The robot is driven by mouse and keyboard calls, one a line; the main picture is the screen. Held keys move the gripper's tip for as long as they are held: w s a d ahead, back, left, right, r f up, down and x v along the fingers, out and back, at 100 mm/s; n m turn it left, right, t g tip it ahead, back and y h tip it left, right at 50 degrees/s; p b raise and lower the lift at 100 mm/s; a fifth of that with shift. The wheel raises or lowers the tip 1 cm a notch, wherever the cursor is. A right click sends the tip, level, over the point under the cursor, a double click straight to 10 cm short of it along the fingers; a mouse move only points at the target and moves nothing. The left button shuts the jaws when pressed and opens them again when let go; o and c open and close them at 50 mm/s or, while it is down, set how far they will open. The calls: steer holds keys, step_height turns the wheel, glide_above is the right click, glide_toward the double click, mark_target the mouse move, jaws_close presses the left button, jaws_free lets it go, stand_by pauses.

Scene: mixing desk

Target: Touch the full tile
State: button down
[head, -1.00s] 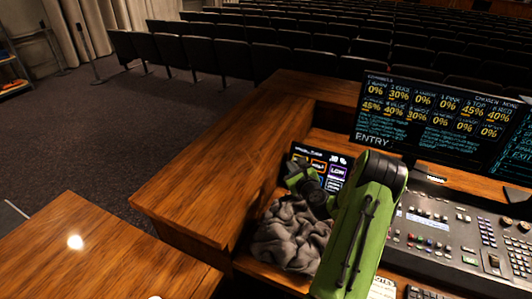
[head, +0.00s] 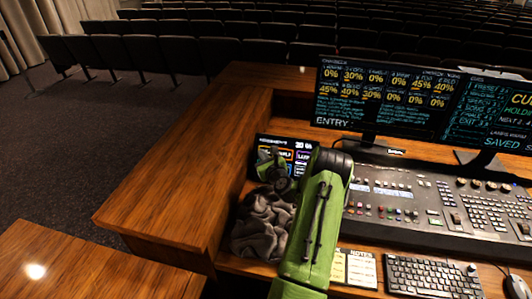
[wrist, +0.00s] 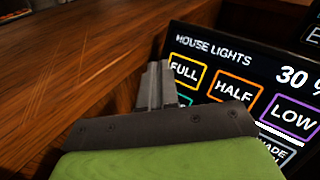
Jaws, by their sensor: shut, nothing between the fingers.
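The house lights touch panel (wrist: 240,62) stands tilted in the wrist view, headed HOUSE LIGHTS with "30 %" at its right. The FULL tile (wrist: 184,70) has a yellow outline and is at the panel's upper left. The HALF tile (wrist: 234,90), orange, and the LOW tile (wrist: 292,114), purple, are to its right. My gripper (wrist: 160,70) is shut and empty, with its fingertips just left of the FULL tile in the picture. I cannot tell whether they touch the panel. In the head view the panel (head: 302,152) shows partly behind my green arm.
A crumpled grey cloth (head: 262,222) lies below the panel. The mixing console (head: 410,205), a keyboard (head: 432,277) and two monitors (head: 375,98) are to the right. A raised wooden desk edge (head: 175,180) runs along the left.

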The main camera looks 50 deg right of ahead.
mark_target(260, 147)
steer(key=shift+w+d+f+b, duration=0.3)
steer(key=shift+d+f, duration=0.2)
steer(key=shift+d, duration=0.25)
steer(key=shift+w+d+f+b, duration=0.2)
steer(key=shift+w+d+f, duration=0.2)
steer(key=shift+d, duration=0.35)
stand_by(0.8)
steer(key=shift+w+d+f, duration=0.1)
steer(key=shift+d+f, duration=0.1)
steer(key=shift+d, duration=0.15)
steer(key=shift+w+d+f+b, duration=0.15)
steer(key=shift+d+b, duration=0.1)
steer(key=shift+b, duration=0.2)
stand_by(0.3)
steer(key=shift+a, duration=0.15)
steer(key=shift+s+a+r+p, duration=0.3)
steer(key=shift+a+r+p, duration=0.05)
steer(key=shift+a, duration=0.1)
steer(key=shift+s+a+r+p, duration=0.3)
steer(key=shift+a+r, duration=0.1)
steer(key=shift+a, duration=0.3)
steer(key=shift+s+a+r+p, duration=0.3)
steer(key=shift+a+r, duration=0.05)
steer(key=shift+a, duration=0.3)
steer(key=shift+s+a+r+p, duration=0.3)
steer(key=shift+a+r, duration=0.1)
steer(key=shift+a, duration=0.3)
